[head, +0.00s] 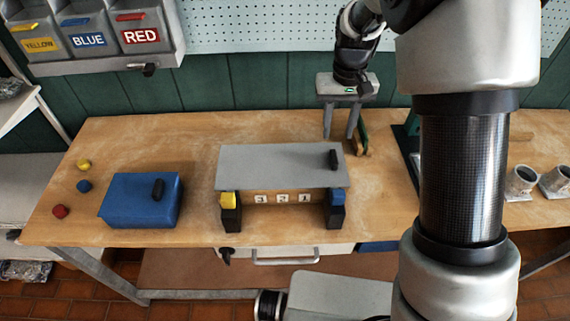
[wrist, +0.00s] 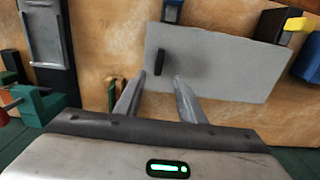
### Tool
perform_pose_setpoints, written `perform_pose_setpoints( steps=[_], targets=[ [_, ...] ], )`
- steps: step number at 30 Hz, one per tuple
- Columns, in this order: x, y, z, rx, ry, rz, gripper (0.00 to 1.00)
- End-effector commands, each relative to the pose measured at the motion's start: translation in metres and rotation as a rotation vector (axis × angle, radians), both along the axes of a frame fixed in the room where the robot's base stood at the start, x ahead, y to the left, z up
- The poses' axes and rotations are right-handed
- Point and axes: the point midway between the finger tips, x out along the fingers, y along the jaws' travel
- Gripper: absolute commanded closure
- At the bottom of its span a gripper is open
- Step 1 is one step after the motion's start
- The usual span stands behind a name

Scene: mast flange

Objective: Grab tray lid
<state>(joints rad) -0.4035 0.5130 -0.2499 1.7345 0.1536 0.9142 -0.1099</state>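A flat grey lid (head: 270,165) lies over a tray-like stand numbered 3, 2, 1 on the wooden bench. A small black upright handle (head: 333,159) stands near its right end. The lid fills the middle of the wrist view (wrist: 225,68), with its handle (wrist: 160,62) left of centre. My gripper (head: 341,136) is open and empty, pointing down behind the lid's right end. In the wrist view its two fingers (wrist: 154,92) are spread apart, their tips near the handle, which appears between and beyond them. They do not hold it. The tray's inside is hidden.
A blue box (head: 130,205) with a black handle stands left of the lid. Yellow, blue and red pieces (head: 84,186) lie at the bench's left. A green-and-wood piece (head: 361,140) stands beside my gripper. Black posts with yellow (head: 229,199) and blue (head: 336,197) blocks flank the numbers.

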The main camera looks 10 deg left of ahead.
Motion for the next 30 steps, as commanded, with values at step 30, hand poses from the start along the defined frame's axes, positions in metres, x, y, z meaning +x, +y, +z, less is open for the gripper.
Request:
perform_pose_setpoints(
  steps=[30],
  targets=[
    [-0.004, -0.003, -0.09, 0.0, -0.001, 0.0, 0.66]
  ],
)
